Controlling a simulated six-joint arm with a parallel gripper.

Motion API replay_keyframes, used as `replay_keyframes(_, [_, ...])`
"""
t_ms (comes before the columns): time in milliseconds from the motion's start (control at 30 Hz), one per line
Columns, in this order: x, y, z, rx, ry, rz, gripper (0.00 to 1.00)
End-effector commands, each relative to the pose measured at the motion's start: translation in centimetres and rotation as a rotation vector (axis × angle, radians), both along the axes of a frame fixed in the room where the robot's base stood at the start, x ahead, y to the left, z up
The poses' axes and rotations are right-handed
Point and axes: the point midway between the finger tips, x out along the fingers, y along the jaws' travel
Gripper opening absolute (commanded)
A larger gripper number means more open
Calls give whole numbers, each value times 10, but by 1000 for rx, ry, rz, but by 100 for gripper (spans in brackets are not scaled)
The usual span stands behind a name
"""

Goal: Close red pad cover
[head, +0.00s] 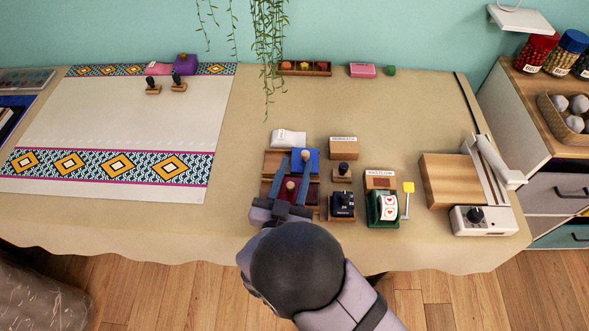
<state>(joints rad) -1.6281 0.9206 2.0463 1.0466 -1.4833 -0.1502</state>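A dark red pad (288,197) with a reddish knob-like piece (291,185) on it sits on a wooden stand (274,164) near the front middle of the table. I cannot tell whether its cover is fully open or shut, as my arm hides part of it. Just behind it is a blue pad or cover (312,154) with a small knob. My gripper (294,165) is over the stand, its two blue-grey fingers spread apart on either side of the red pad's knob. No object shows clearly held. Contact with the pad is too small to tell.
Right of the stand are a dark stamp (343,168), a navy device (342,204) and a green roll holder (382,208). A wooden board with a white device (484,220) stands farther right. Patterned cloth (110,130) covers the left. The table's middle back is mostly clear below hanging vines (268,40).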

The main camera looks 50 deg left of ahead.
Motion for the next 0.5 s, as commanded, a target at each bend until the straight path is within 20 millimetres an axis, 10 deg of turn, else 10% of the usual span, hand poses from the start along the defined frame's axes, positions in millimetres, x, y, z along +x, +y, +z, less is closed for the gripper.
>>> replay_keyframes(200, [0, 0, 0, -1, -1, 1, 35])
replay_keyframes(367, [0, 0, 0, -1, 0, 1, 1])
replay_keyframes(500, [0, 0, 0, -1, 0, 1, 0])
